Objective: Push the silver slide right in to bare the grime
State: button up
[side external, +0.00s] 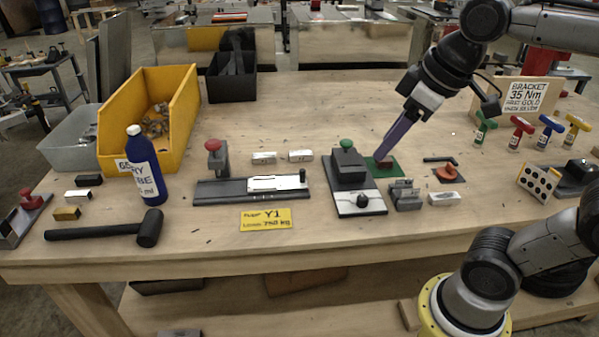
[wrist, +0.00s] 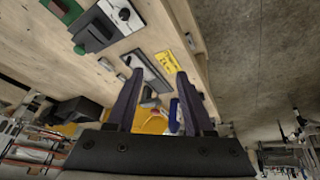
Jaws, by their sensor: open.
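The silver slide (side external: 277,184) is a pale plate with a small dark upright knob at its right end. It lies on the right part of a long dark rail (side external: 222,190) on the bench. The rail also shows in the wrist view (wrist: 153,76), between and beyond my fingers. I cannot make out any grime. My gripper (side external: 381,157) has purple fingers and is held to the right of the slide, over or near a green pad. In the wrist view my gripper (wrist: 156,76) is open, with nothing seen between the fingers.
A black block with a green knob (side external: 347,165) on a pale plate stands between my gripper and the slide. A red-knobbed post (side external: 215,158) stands behind the rail's left end. A yellow label (side external: 266,219) lies in front. A blue bottle (side external: 146,170) and hammer (side external: 110,230) are left.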

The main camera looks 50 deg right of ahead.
jog(key=w+d+r+g, duration=0.1)
jog(key=w+d+r, duration=0.15)
jog(key=w, duration=0.65)
jog(key=g, duration=0.4)
send_over(302, 170)
notch_tip(302, 170, down, 12)
notch_tip(302, 170, down, 14)
jog(key=shift+d+r, duration=0.1)
grip_shut()
jog(key=shift+r, duration=0.1)
